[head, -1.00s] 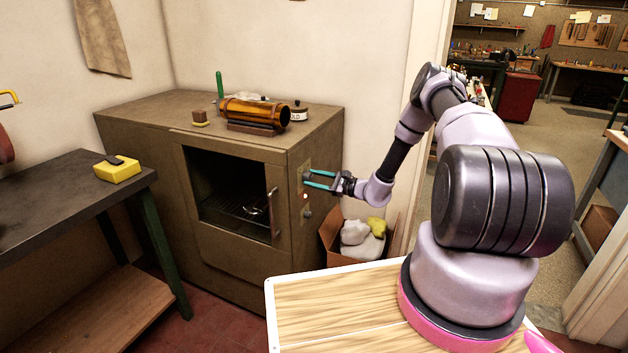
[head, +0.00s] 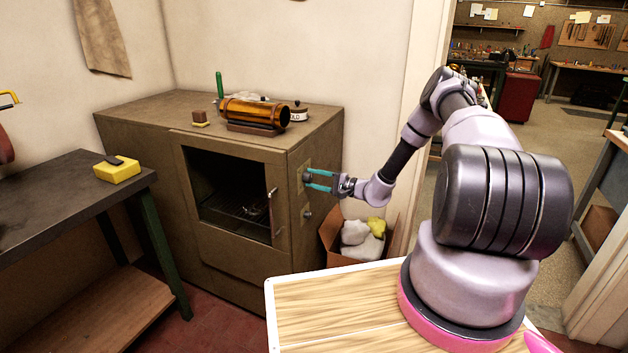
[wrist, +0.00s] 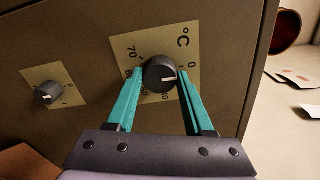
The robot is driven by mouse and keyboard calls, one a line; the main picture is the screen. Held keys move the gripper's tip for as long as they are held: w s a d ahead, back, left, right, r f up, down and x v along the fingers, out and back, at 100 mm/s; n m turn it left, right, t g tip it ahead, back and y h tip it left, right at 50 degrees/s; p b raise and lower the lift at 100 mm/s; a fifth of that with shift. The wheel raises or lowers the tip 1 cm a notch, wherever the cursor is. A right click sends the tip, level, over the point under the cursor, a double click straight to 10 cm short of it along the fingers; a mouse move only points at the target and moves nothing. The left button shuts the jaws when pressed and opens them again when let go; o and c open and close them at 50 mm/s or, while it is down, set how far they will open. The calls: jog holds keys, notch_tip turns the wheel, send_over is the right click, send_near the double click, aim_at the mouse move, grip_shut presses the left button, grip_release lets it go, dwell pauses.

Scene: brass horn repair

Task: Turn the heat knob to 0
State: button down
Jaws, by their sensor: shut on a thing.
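The heat knob (wrist: 160,72) is a round dark knob on a pale °C scale plate (wrist: 186,42) on the oven's side. In the head view my gripper (head: 311,180) is at the upper part of the oven's right side. The fingers hide part of the scale's numbers.
A second, smaller knob (wrist: 48,92) sits on its own plate beside the heat knob. The brown oven (head: 240,255) carries a brass tube (head: 255,112) on top. A cardboard box (head: 330,238) with rags stands beside the oven, below my arm.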

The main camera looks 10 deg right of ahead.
jog(key=shift+f+n, duration=0.1)
jog(key=shift+n, duration=0.4)
jog(key=shift+c, duration=1.5)
grip_release()
jog(key=shift+d, duration=0.1)
jog(key=v, duration=1)
jog(key=shift+s+d, duration=0.25)
